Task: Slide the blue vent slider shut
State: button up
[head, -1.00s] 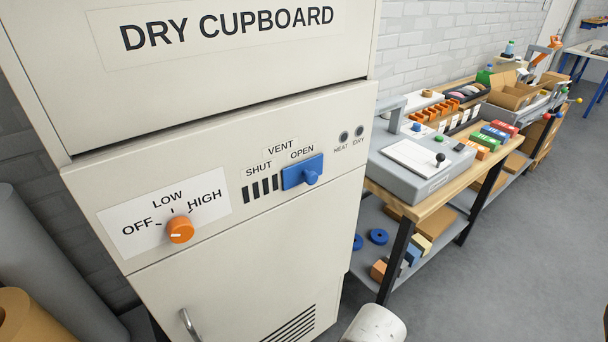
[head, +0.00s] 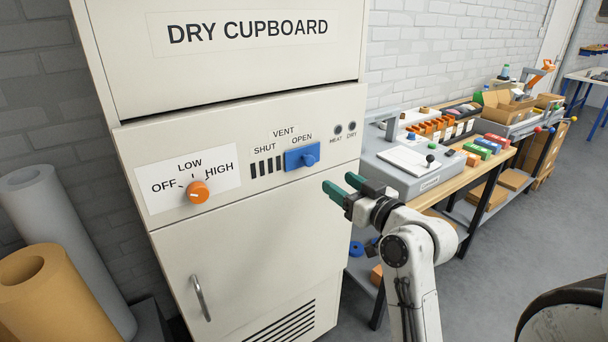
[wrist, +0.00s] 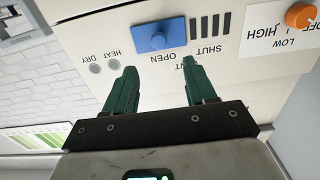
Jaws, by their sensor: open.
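The blue vent slider (head: 296,158) with its round knob sits under the word OPEN on the dry cupboard (head: 250,240). Dark vent slots (head: 266,167) show bare to its left under SHUT. In the wrist view the picture is turned over, and the slider (wrist: 158,37) lies beyond my fingertips. My gripper (head: 340,186) has green fingers, is open and empty, and is right of and a little below the slider, apart from it. The wrist view shows both fingers (wrist: 158,74) spread, with nothing between them.
An orange knob (head: 198,192) is left of the vent on the cupboard front, and a door handle (head: 200,298) is below. A workbench (head: 462,165) with a grey machine (head: 405,168) stands to the right. Rolls (head: 60,300) stand at the left.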

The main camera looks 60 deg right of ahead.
aim_at(311, 161)
jog(key=x, duration=0.3)
jog(key=p+x, duration=0.1)
jog(key=x, duration=0.3)
jog(key=p+x, duration=0.1)
jog(key=x, duration=0.2)
jog(key=shift+w+d+r, duration=0.2)
jog(key=shift+d+r, duration=0.05)
jog(key=shift+r, duration=0.05)
grip_shut()
